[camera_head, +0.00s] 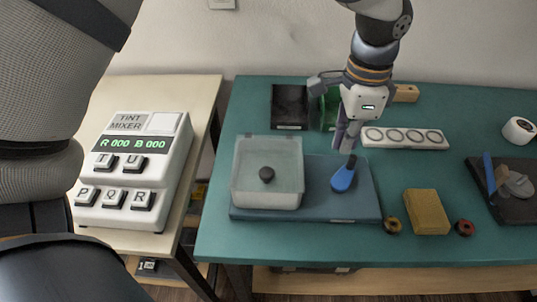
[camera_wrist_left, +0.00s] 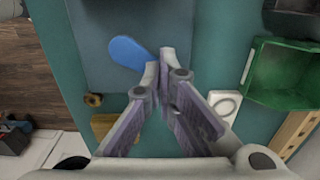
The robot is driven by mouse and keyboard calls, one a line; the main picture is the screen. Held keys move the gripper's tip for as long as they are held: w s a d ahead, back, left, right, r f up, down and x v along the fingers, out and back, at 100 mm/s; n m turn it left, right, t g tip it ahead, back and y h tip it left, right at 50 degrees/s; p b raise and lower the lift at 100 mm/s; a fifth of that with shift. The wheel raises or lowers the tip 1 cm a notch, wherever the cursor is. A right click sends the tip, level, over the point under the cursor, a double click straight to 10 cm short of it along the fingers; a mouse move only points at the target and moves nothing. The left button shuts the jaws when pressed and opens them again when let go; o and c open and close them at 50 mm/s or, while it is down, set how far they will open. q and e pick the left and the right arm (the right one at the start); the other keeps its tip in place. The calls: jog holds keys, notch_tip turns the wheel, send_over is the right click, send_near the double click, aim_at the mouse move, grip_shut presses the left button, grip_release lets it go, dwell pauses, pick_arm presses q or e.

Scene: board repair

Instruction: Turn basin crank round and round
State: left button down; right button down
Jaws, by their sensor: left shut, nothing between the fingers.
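A blue paddle-shaped crank (camera_head: 343,179) is on the right part of the plate. The crank also shows in the left wrist view (camera_wrist_left: 128,52). My left gripper (camera_head: 346,150) points down right at the crank's far end, fingers shut with nothing between them. In the wrist view its fingertips (camera_wrist_left: 163,66) overlap the crank's end; I cannot tell whether they touch it. My right gripper is not in view.
A sponge-like yellow block (camera_head: 427,211) and two small rings (camera_head: 392,225) lie right of the plate. Behind are a white strip with circles (camera_head: 405,138), a green bin (camera_wrist_left: 284,72) and a black tray (camera_head: 290,105). A tint mixer (camera_head: 135,170) stands on the left table.

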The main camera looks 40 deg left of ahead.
aim_at(338, 170)
pick_arm(q)
jog(key=shift+s+f, duration=0.2)
jog(key=shift+f, duration=1.35)
jog(key=shift+w+f, duration=0.2)
jog(key=shift+f, duration=0.65)
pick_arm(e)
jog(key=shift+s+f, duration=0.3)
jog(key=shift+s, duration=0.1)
pick_arm(q)
jog(key=shift+d, duration=0.1)
